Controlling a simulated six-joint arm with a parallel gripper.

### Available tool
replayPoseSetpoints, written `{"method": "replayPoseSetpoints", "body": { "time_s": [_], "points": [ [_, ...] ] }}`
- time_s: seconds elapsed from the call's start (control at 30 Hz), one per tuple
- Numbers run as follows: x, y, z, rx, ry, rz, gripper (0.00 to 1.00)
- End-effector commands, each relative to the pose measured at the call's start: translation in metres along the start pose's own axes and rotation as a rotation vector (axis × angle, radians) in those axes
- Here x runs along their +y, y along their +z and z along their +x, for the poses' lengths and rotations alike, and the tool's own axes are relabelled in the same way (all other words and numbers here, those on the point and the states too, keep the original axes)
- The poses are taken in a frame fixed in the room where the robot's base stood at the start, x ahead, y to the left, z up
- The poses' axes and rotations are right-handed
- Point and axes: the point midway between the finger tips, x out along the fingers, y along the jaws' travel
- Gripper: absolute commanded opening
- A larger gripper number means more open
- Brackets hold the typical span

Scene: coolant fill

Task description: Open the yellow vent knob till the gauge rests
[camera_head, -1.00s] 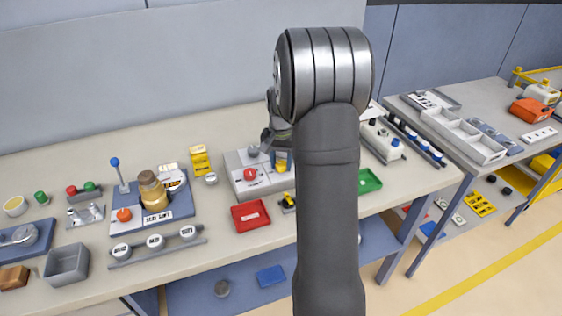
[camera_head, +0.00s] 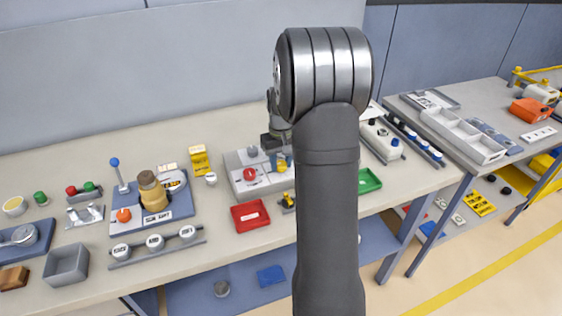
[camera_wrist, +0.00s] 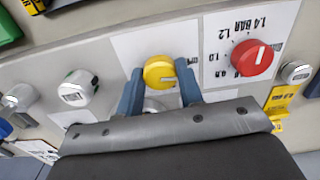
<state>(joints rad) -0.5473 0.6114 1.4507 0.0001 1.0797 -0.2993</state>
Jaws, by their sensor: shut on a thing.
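The yellow vent knob (camera_wrist: 159,72) sits on a white card on a grey panel in the wrist view. My gripper (camera_wrist: 160,88) has its two blue fingers on either side of the knob and is shut on it. In the head view the yellow knob (camera_head: 283,165) shows only partly beside my gripper (camera_head: 277,150). Right of it in the wrist view is a red round knob (camera_wrist: 251,57) with a white line, over a printed scale marked in BAR. I cannot make out a gauge needle.
The panel is on the grey fixture (camera_head: 237,160) on the bench. A red tray (camera_head: 250,216) lies in front and a green tray (camera_head: 369,180) to the right. White-faced knobs (camera_wrist: 78,88) stand left of the yellow knob. My arm hides the bench behind it.

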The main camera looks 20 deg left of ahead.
Motion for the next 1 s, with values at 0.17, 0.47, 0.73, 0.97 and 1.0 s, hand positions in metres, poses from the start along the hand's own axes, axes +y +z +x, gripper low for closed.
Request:
{"method": "replayPoseSetpoints", "body": {
  "time_s": [0.17, 0.47, 0.73, 0.97, 1.0],
  "points": [
    [0.000, 0.000, -0.001, 0.001, 0.000, -0.011, 0.11],
    [0.000, 0.000, -0.001, 0.001, 0.000, -0.011, 0.11],
    [0.000, 0.000, 0.000, 0.000, 0.000, -0.011, 0.56],
    [0.000, -0.001, -0.007, 0.002, 0.001, -0.010, 0.56],
    [0.000, -0.001, -0.011, 0.003, 0.001, -0.010, 0.56]
  ]
}}
